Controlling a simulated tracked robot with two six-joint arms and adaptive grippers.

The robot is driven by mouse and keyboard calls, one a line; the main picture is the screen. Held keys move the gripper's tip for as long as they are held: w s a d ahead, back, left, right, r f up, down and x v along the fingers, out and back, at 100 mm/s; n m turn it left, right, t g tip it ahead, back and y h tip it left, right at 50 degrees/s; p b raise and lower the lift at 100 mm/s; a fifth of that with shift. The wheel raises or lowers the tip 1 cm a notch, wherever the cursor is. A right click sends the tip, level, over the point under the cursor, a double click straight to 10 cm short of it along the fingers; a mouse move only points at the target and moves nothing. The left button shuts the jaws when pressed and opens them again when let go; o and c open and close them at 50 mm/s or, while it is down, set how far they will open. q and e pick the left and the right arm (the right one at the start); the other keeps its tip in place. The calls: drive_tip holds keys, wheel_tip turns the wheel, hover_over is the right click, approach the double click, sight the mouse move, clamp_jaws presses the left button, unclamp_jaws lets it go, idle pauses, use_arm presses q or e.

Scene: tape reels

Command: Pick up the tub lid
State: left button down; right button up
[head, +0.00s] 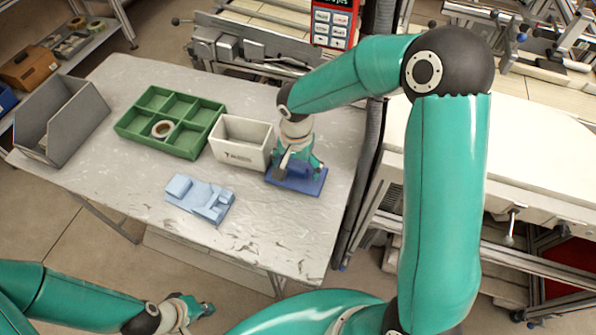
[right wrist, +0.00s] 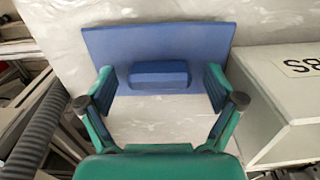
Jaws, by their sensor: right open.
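The tub lid is a flat dark blue plate (head: 312,186) lying on the grey table beside the white tub. In the right wrist view the lid (right wrist: 205,42) shows a raised block handle (right wrist: 160,75) at its middle. My right gripper (head: 297,170) is over the lid. In the right wrist view its two open fingers (right wrist: 160,84) stand on either side of the handle, with gaps left and right of it. Part of the lid is hidden by the gripper in the head view. My left gripper (head: 196,309) is at the bottom, away from the table; its jaws are too small to judge.
The white tub (head: 240,153) stands close left of the lid. A green divided tray (head: 190,140) with a tape reel (head: 163,129), a grey bin (head: 70,120) and a light blue dispenser-like object (head: 200,197) are further left. The front of the table is clear.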

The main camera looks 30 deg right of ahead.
drive_tip(key=shift+c, duration=0.2)
drive_tip(key=c, duration=1.2)
drive_tip(key=shift+r, duration=0.1)
